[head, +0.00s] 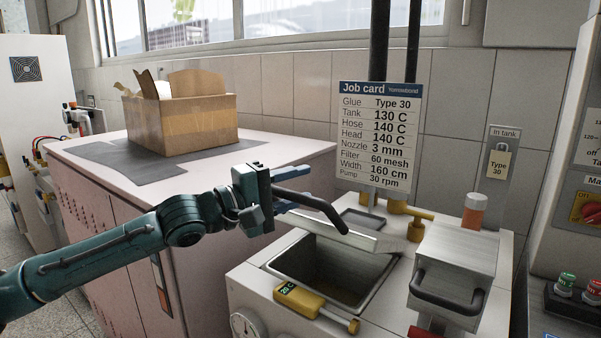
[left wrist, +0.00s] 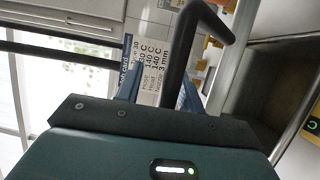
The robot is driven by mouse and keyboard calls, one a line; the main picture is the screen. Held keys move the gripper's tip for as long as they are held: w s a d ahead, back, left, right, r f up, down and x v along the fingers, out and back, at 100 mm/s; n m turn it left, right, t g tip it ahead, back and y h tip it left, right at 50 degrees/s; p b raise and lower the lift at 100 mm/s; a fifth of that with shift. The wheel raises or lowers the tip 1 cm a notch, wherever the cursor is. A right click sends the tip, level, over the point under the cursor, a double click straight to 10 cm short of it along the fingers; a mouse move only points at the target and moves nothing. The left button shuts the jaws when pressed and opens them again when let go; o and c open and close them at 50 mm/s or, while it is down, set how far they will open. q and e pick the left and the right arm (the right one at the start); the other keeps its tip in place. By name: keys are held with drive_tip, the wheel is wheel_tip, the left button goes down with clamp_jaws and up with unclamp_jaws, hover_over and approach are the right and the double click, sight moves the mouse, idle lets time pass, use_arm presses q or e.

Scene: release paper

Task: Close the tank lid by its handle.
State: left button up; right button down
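The tank (head: 325,272) is an open steel-lined well in a pale cabinet. Its grey metal lid (head: 375,242) stands raised at the rear edge, seen nearly edge-on. A black bent bar handle (head: 322,208) sticks out from the lid towards my left gripper (head: 297,185). The blue fingers are apart, with the handle between them. In the left wrist view the handle (left wrist: 180,50) runs down between the fingers, closer to the right one, with a gap to the left one. Contact cannot be told. My right gripper is not in view.
A yellow 20 C gauge (head: 300,300) lies at the tank's front rim. A steel box with a black handle (head: 448,290) stands to the right. A job card (head: 380,130) is behind. A cardboard box (head: 180,120) sits on the pink cabinet (head: 290,148).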

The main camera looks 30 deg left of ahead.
use_arm(q)
drive_tip(key=shift+w+d+p, duration=0.25)
drive_tip(key=shift+d+p, duration=0.05)
drive_tip(key=shift+d, duration=0.1)
drive_tip(key=shift+c, duration=0.6)
